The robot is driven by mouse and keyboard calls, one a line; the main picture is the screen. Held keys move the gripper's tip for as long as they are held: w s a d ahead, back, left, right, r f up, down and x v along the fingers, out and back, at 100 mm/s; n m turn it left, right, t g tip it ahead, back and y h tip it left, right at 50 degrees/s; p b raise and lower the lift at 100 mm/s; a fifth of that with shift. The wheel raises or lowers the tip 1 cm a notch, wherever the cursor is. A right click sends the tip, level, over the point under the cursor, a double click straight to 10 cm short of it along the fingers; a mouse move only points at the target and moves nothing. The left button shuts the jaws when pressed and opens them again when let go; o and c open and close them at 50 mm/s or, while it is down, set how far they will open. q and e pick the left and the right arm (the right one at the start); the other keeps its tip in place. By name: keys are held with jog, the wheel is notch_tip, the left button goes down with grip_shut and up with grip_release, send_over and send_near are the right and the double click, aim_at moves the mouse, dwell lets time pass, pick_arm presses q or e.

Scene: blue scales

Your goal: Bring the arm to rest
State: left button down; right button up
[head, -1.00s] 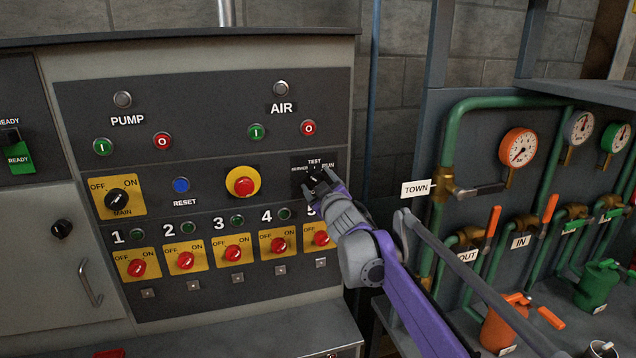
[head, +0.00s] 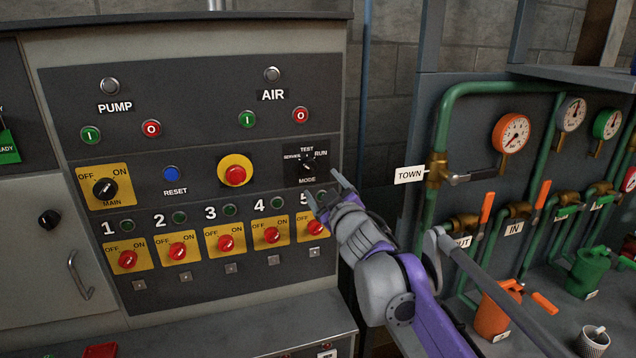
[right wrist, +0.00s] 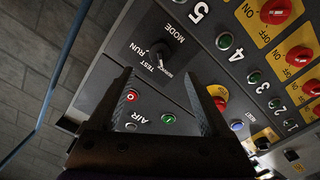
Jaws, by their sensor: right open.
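My right gripper (head: 324,190) is open and empty in front of the right edge of the control panel (head: 200,94). Its two fingers stand apart, below and right of the black MODE selector knob (head: 307,167). In the right wrist view the open fingers (right wrist: 165,100) frame part of the panel, and the MODE knob (right wrist: 160,52) shows beyond them, apart from them. The knob's marks read SERVICE, TEST and RUN. My purple and grey right arm (head: 400,290) comes in from the lower right. My left gripper is not in view.
Green pipes (head: 440,130) with gauges and orange valve levers (head: 485,208) stand right of my arm. Orange (head: 492,315) and green (head: 588,275) cans and a cup (head: 594,340) stand below them. Red switches (head: 226,243) line the panel's lower part.

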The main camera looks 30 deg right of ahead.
jog(key=shift+s+a, duration=0.1)
jog(key=shift+s, duration=0.3)
jog(key=shift+f, duration=0.1)
jog(key=s+a+f+m+g+y, duration=0.1)
jog(key=s+a+f+g, duration=0.3)
jog(key=s+f, duration=0.5)
jog(key=s+a+f+m+g+y+p, duration=0.1)
jog(key=s+a+f+g, duration=0.3)
jog(key=s+a+f, duration=0.4)
jog(key=s+a+f+m+g+y, duration=0.2)
jog(key=s+a+f+g, duration=0.2)
jog(key=s+f, duration=0.7)
notch_tip(320, 180, down, 5)
jog(key=shift+a+f, duration=0.1)
jog(key=shift+a, duration=1.1)
